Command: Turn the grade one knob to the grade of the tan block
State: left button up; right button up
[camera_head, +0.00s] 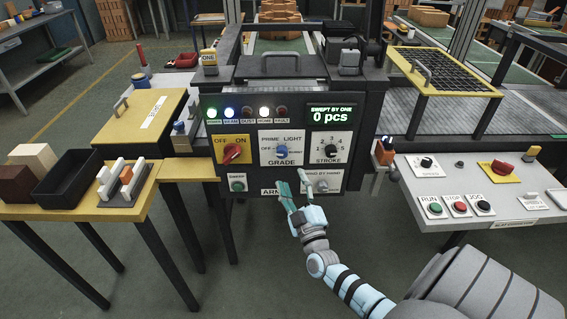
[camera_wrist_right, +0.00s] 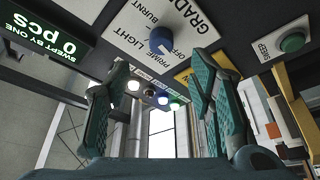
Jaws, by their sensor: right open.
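The grade knob (camera_head: 282,151) is a round blue dial on a white plate marked PRIME, LIGHT, OFF and BURNT, on the dark machine panel. It also shows in the right wrist view (camera_wrist_right: 163,41), beyond the fingertips; its exact setting is hard to read. A tan block (camera_head: 39,153) lies on the yellow table at far left, beside a dark brown block (camera_head: 18,183). My right gripper (camera_head: 295,186) is open and empty, just below the grade plate and apart from the knob; its fingers (camera_wrist_right: 160,70) stand wide. My left gripper is not in view.
A red OFF/ON switch (camera_head: 232,152) is left of the grade plate, and a black stroke knob (camera_head: 331,151) is to its right. A green sweep button (camera_head: 238,186) sits lower left. A black tray (camera_head: 68,177) stands by the blocks.

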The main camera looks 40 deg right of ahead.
aim_at(282, 156)
jog(key=b+x, duration=0.2)
jog(key=x, duration=0.6)
jog(key=shift+w, duration=0.35)
jog(key=c, duration=1.2)
jog(key=shift+o, duration=0.2)
jog(key=shift+m, duration=0.5)
jog(key=m+h, duration=0.1)
jog(key=m, duration=0.2)
jog(key=m+h+b, duration=0.1)
jog(key=m+h, duration=0.1)
jog(key=m, duration=0.1)
jog(key=shift+a+f+g, duration=0.1)
jog(key=shift+f+g, duration=0.1)
jog(key=shift+g, duration=0.1)
jog(key=m+g+h, duration=0.1)
jog(key=m+h, duration=0.1)
jog(key=m, duration=0.2)
jog(key=m+g+h, duration=0.1)
jog(key=m+h, duration=0.1)
jog(key=m, duration=0.2)
jog(key=shift+w+a, duration=0.15)
jog(key=shift+m, duration=0.3)
jog(key=o, duration=1.2)
jog(key=shift+c, duration=0.2)
